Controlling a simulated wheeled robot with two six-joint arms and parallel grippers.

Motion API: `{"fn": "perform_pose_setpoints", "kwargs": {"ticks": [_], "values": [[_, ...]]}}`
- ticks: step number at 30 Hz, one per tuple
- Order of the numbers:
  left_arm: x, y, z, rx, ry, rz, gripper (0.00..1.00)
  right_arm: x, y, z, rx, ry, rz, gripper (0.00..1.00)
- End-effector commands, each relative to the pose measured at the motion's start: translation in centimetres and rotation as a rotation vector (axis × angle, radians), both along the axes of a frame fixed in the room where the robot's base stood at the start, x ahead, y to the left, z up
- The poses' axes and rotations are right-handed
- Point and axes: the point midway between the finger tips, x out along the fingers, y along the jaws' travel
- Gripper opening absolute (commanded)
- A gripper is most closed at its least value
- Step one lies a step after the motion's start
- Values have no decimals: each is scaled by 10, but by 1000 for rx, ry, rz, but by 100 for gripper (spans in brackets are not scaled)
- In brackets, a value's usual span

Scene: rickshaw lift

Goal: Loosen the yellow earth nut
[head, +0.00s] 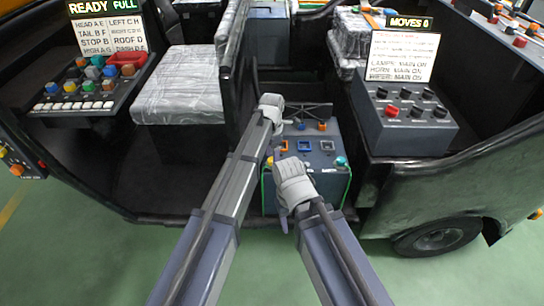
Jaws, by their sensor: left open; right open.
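A grey box (326,181) with a green edge stands in the vehicle's middle opening. My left gripper (271,110) is open over the box's back left edge. My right gripper (292,184) is open in front of the box and hides part of its front. Neither visibly holds anything.
A button panel (88,88) with a READY sign stands left, beside a plastic-wrapped seat (180,88). A switch box (405,120) with a MOVES sign stands right, above a wheel (438,238). A dark post rises beside my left arm. The green floor in front is clear.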

Motion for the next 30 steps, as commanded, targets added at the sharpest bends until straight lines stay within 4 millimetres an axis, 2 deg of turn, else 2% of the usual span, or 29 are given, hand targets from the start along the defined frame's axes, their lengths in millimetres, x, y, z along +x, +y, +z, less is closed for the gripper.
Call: {"fn": "perform_pose_setpoints", "kwargs": {"ticks": [8, 18, 22, 30], "values": [[0, 0, 26, 0, 0, 0, 72, 0, 0, 27, 0, 0, 0, 50], [0, 0, 70, 0, 0, 0, 72, 0, 0, 70, 0, 0, 0, 50], [0, 0, 77, 0, 0, 0, 72, 0, 0, 77, 0, 0, 0, 50], [0, 0, 76, 0, 0, 0, 72, 0, 0, 76, 0, 0, 0, 50]]}}
